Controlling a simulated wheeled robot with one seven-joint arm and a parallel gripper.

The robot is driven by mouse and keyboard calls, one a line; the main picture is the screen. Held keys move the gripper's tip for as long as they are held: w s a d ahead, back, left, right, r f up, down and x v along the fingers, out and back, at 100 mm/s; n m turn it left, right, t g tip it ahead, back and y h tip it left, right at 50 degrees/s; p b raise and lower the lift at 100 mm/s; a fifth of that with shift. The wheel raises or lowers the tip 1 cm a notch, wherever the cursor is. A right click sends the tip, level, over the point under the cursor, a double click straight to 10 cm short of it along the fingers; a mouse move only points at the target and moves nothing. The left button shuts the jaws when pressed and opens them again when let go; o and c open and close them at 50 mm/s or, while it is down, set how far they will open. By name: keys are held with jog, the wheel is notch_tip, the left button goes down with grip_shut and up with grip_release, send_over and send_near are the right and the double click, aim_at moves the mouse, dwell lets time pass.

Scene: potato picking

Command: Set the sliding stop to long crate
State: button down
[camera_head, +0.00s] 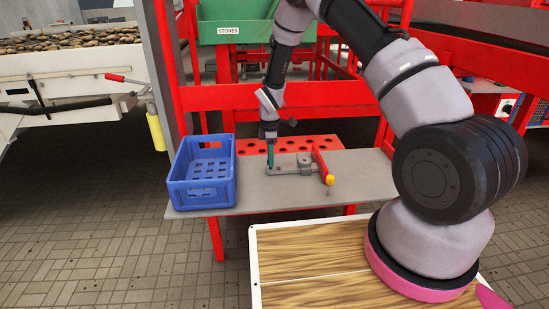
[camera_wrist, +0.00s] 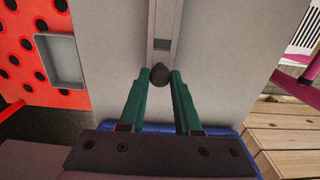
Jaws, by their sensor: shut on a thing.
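The sliding stop shows as a grey metal rail (camera_head: 291,171) on the grey shelf, and in the wrist view (camera_wrist: 165,22) it runs upward with a small slot. A dark round knob (camera_wrist: 159,75) sits at its near end. My gripper (camera_wrist: 159,82) has green fingers on both sides of this knob, shut on it. In the head view my gripper (camera_head: 270,157) points down at the left end of the rail, where its fingertips hide the knob. A red bar (camera_head: 321,164) with a yellow end crosses the right end of the rail. No position labels are readable.
An empty blue crate (camera_head: 201,175) stands close left of my gripper on the grey shelf (camera_head: 355,180). A red panel with dark holes (camera_head: 310,143) lies behind the rail. Red frame posts and a green bin marked STONES (camera_head: 236,30) stand behind. The shelf's right side is clear.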

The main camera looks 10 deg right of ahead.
jog(key=c, duration=0.6)
grip_release()
jog(key=shift+r, duration=0.15)
notch_tip(320, 180, up, 11)
jog(key=shift+f, duration=0.2)
